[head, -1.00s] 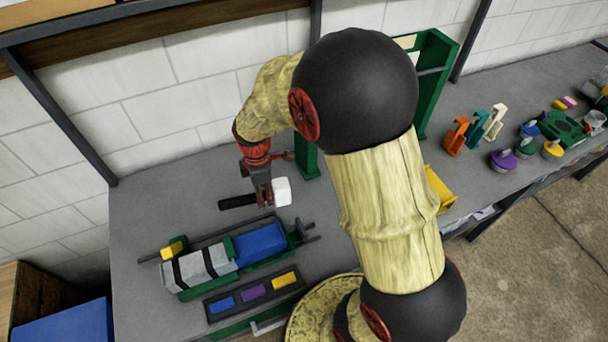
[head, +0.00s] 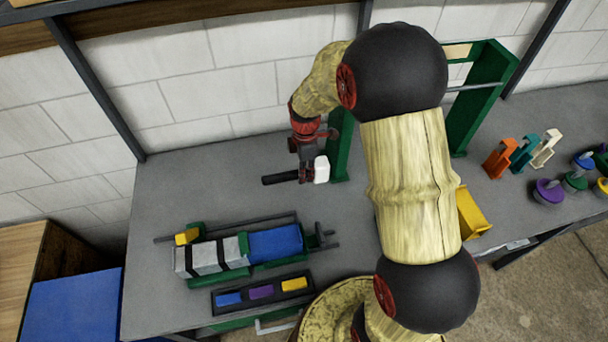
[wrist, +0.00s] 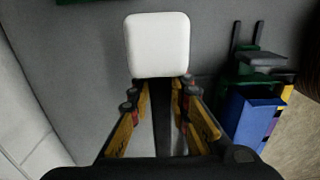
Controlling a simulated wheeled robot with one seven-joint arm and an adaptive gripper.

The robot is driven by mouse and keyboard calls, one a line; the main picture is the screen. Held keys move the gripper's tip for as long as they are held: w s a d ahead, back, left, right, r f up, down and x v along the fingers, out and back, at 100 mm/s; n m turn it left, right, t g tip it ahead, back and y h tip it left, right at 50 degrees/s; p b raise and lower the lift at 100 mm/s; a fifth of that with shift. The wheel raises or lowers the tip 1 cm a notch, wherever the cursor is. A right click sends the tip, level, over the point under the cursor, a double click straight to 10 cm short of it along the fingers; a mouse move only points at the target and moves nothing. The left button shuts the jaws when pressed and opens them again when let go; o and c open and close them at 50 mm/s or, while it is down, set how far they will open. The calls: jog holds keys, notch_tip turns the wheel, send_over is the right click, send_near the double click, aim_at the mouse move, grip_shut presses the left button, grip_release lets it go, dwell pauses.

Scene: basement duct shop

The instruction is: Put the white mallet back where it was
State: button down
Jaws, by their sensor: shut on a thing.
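The mallet has a white block head (head: 321,169) and a black handle (head: 280,178). In the head view my gripper (head: 306,174) is shut on the mallet near its head, with the handle pointing left. In the wrist view the white head (wrist: 158,45) shows just beyond my gripper's fingertips (wrist: 160,95). The mallet appears held above the grey bench, in front of the green frame; the exact height is hard to tell. The green frame (head: 478,100) stands at the back of the bench, with a crossbar, partly hidden behind my arm.
A fixture with grey and blue blocks (head: 275,243) lies at the front left, with a tray (head: 220,305) of coloured pieces before it. Orange, teal and white clamp-like items (head: 522,152) stand at the right. A yellow bin (head: 472,214) is beside my arm. The bench's left part (head: 170,200) is clear.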

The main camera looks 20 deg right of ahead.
jog(key=w+f, duration=0.2)
jog(key=w+d+f, duration=0.1)
jog(key=f, duration=0.1)
jog(key=w+d+f, duration=0.1)
jog(key=w+f, duration=0.1)
jog(key=shift+w+f+b, duration=0.1)
jog(key=shift+w+b, duration=0.2)
jog(key=shift+w+f, duration=0.15)
jog(key=shift+f, duration=1.45)
jog(key=shift+f, duration=0.1)
jog(key=c, duration=1.7)
grip_release()
jog(key=shift+o, duration=0.2)
